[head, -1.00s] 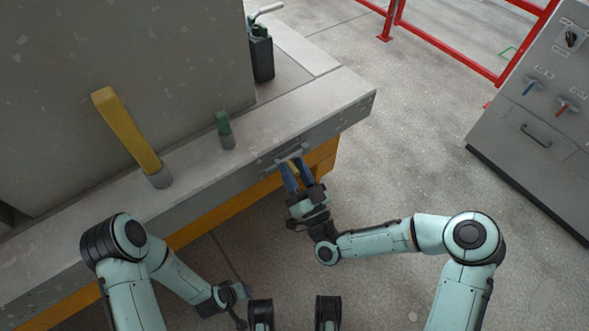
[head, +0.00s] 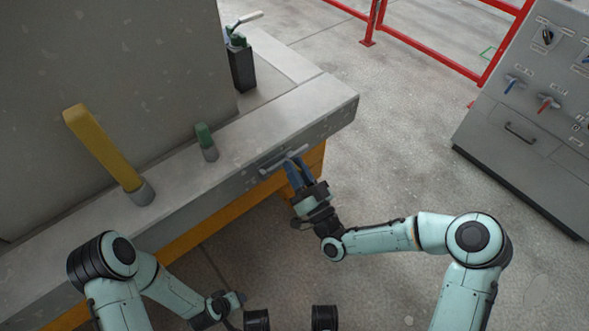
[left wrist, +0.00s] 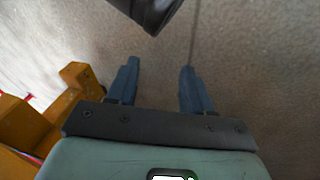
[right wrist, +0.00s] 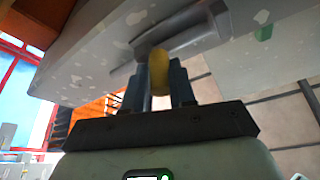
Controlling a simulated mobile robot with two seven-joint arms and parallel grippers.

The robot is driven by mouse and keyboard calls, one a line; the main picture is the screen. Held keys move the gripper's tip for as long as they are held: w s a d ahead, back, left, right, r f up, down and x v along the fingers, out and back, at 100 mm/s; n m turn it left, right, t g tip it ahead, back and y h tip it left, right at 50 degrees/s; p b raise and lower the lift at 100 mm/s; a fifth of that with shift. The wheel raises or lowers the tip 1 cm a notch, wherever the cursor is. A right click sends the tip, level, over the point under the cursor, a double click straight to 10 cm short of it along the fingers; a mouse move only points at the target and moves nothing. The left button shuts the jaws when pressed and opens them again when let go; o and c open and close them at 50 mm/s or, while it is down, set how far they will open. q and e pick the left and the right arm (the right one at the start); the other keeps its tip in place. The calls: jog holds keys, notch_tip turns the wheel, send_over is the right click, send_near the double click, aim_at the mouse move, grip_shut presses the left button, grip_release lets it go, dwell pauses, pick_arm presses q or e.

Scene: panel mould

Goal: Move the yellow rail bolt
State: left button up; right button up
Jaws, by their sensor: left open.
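The yellow rail bolt (right wrist: 159,70) shows in the right wrist view as a rounded yellow knob in front of a grey rail (right wrist: 185,47). The rail also shows in the head view on the bench's front face (head: 271,163). My right gripper (head: 290,163) is at this rail. Its two blue fingers stand close on both sides of the yellow knob (right wrist: 158,75) and look shut on it. In the head view the fingers hide the knob. My left gripper (head: 240,299) is low at the front, away from the bench; its fingers (left wrist: 158,65) are apart and empty.
On the concrete bench (head: 315,97) stand a yellow bar (head: 103,148), a short green peg (head: 205,138) and a dark holder with tools (head: 242,68). A grey control cabinet (head: 500,150) stands right, with a red railing (head: 430,52) behind. The floor between is clear.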

jog(key=o, duration=0.3)
jog(key=shift+w+d+r, duration=0.15)
jog(key=shift+d, duration=0.1)
pick_arm(q)
jog(key=shift+s+d+r+p, duration=0.35)
jog(key=shift+s+d, duration=0.05)
jog(key=shift+s, duration=0.2)
pick_arm(e)
jog(key=v, duration=1.3)
jog(key=shift+s, duration=0.25)
